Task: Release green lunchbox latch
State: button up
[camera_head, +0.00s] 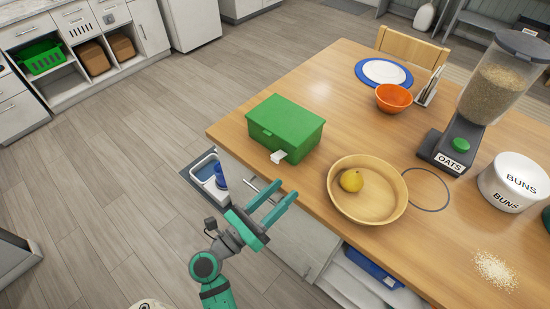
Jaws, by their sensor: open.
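The green lunchbox (292,118) sits on the wooden table near its left corner, with its lid down. Whether the latch is fastened is too small to tell. My gripper (279,202) is below and in front of the lunchbox, off the table's front edge. Its two teal fingers are apart with nothing between them, and they point up and right. They appear apart from the latch.
On the table (330,75), a wooden bowl (385,207) with a yellow fruit (351,181) stands right of the lunchbox. An orange bowl (394,97), a blue-rimmed plate (384,72) and an oats dispenser (462,142) stand farther back. A drawer handle (250,185) is near my gripper.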

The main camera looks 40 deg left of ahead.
aim_at(275, 159)
jog(key=s+a+f+m+g+y, duration=0.1)
jog(key=a+m+g+y, duration=0.1)
jog(key=a, duration=0.7)
jog(key=w, duration=1)
jog(key=shift+w+d+f, duration=0.15)
jog(key=shift+w+f, duration=0.05)
jog(key=shift+w, duration=0.1)
jog(key=c, duration=1.1)
jog(key=shift+o, duration=0.2)
